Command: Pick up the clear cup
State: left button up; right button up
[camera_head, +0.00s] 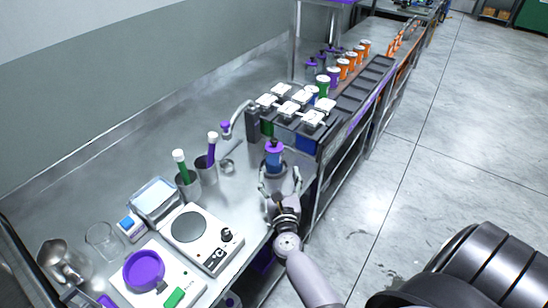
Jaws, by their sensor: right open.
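The clear cup (101,237) stands on the steel bench at the lower left, beside a small blue-and-white device. It looks empty, and its outline is faint. My right gripper (280,177) is far to its right, near the bench's front edge. Its fingers are spread apart, near a blue bottle with a purple cap (275,156) in a dark holder. I cannot tell whether the fingers touch the holder. I do not see my left gripper.
A white hotplate (203,236), a purple bowl on a white scale (144,270) and a shiny metal object (62,262) surround the cup. Dark holders with tubes (188,181) stand behind the hotplate.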

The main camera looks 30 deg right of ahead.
aim_at(275, 164)
jog(key=x, duration=0.3)
jog(key=shift+w+d+f, duration=0.1)
jog(key=shift+w+d, duration=0.05)
jog(key=shift+w, duration=0.2)
jog(key=x, duration=0.5)
jog(key=shift+a+f, duration=0.2)
jog(key=shift+a, duration=0.1)
pick_arm(q)
jog(key=shift+w+d+f, duration=0.1)
jog(key=shift+w+d, duration=0.2)
jog(key=shift+w, duration=0.25)
jog(key=shift+w+d+f, duration=0.1)
jog(key=shift+w+d, duration=0.2)
jog(key=shift+w, duration=0.25)
pick_arm(e)
jog(key=shift+r, duration=0.1)
pick_arm(q)
jog(key=shift+a, duration=0.1)
pick_arm(e)
jog(key=shift+c, duration=0.3)
jog(key=shift+c, duration=0.6)
jog(key=c, duration=1.3)
